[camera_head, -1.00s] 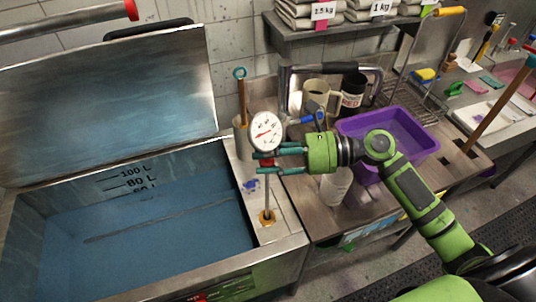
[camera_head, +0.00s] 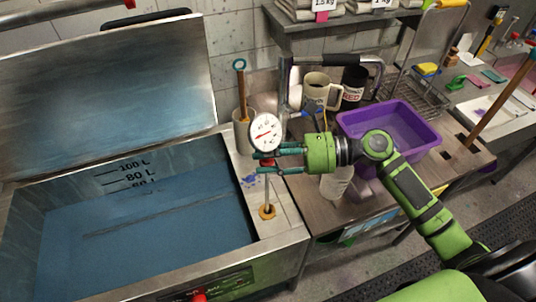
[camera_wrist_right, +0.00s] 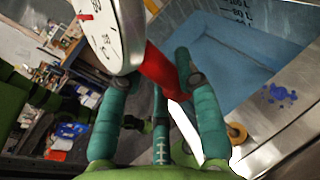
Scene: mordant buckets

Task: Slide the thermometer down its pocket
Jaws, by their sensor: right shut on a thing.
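The thermometer has a round white dial (camera_head: 267,133) with a red pointer, a red collar below it and a thin stem. It stands about upright over the brass-coloured pocket (camera_head: 267,212) on the vat's right rim. The stem's lower end meets the pocket ring; how deep it sits inside is hidden. My right gripper (camera_head: 264,163) is shut on the collar, just under the dial. In the right wrist view, the dial (camera_wrist_right: 108,32) and red collar (camera_wrist_right: 158,68) fill the space by the teal fingers, and the pocket (camera_wrist_right: 237,133) shows at lower right. My left gripper is not in view.
The open vat (camera_head: 140,215) holds blue liquid, left of the pocket. A beaker with a teal-handled tool (camera_head: 241,90) stands behind the dial. A purple tub (camera_head: 398,125), a mug (camera_head: 316,92) and a white bottle (camera_head: 336,183) crowd the bench to the right.

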